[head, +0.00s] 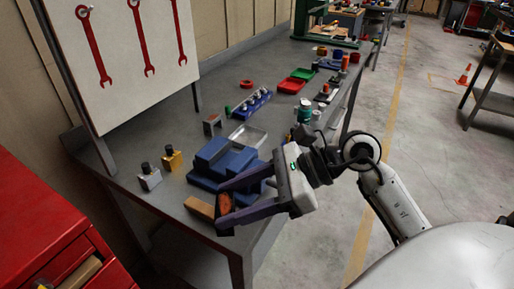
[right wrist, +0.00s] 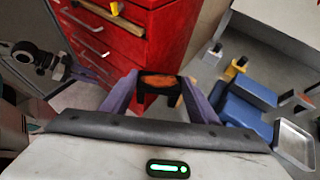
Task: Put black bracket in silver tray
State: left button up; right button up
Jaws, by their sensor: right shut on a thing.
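The black bracket (head: 225,204), with an orange-brown patch on it, is between the fingers of my right gripper (head: 222,204), which is shut on it. It is above the table's near end, beside a blue block. In the right wrist view the bracket (right wrist: 157,84) sits between the purple fingertips. The silver tray (head: 247,136) lies on the table behind the blue block and looks empty; it also shows in the right wrist view (right wrist: 294,146). My left gripper (right wrist: 92,74) seems to show small at the left of the right wrist view, its opening unclear.
The blue stepped block (head: 212,160) stands between the bracket and the tray. Silver (head: 150,178) and yellow (head: 172,158) pieces stand to the left. A red drawer cabinet (head: 45,215) is at left. Red and green trays are farther back.

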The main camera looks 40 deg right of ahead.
aim_at(247, 139)
jog(key=k, duration=0.3)
jog(key=u, duration=2.6)
jog(key=k, duration=1.4)
jog(key=z, duration=1.9)
jog(key=i, duration=0.5)
jog(key=z, duration=0.1)
